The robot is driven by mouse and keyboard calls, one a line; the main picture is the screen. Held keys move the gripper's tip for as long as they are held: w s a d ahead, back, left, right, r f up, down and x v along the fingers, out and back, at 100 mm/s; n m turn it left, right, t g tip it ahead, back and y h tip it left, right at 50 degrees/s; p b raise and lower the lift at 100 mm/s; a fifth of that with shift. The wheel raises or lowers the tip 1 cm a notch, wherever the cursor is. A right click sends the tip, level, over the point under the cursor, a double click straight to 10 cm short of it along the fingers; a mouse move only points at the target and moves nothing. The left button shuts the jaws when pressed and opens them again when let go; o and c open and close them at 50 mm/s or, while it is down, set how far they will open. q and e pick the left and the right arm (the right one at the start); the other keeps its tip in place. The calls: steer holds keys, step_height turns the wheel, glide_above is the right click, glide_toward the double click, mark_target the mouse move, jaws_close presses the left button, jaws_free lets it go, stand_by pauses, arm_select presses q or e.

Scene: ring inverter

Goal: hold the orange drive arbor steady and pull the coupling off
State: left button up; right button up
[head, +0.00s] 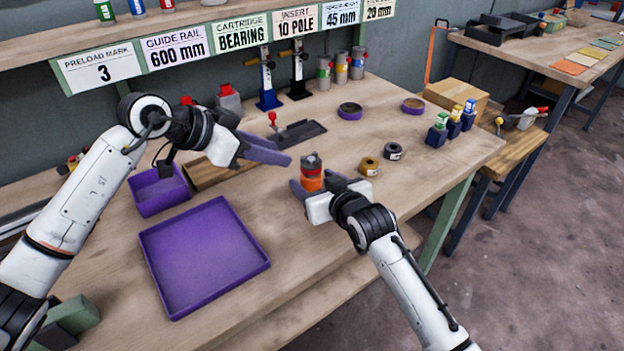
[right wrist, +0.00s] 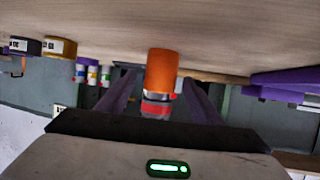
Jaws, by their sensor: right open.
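The orange drive arbor (head: 312,182) stands upright on the table in the head view. The grey coupling (head: 311,162) sits on its top. In the right wrist view, which is upside down, the orange arbor (right wrist: 161,70) shows with the coupling's red and grey bands (right wrist: 157,105) below it. My right gripper (head: 309,189) is open, low at the arbor, with its purple fingers on either side. The right wrist view shows gaps between the fingers and the arbor. My left gripper (head: 280,157) is to the left of the arbor, with nothing seen in it; its finger gap is unclear.
An empty purple tray (head: 205,255) and a smaller purple bin (head: 158,190) lie to the left. A brass ring (head: 369,166) and a dark ring (head: 393,151) lie right of the arbor. A dark plate with a red-knobbed clamp (head: 297,133) lies behind. The front table area is clear.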

steer(key=shift+x, duration=0.9)
steer(key=c, duration=1.4)
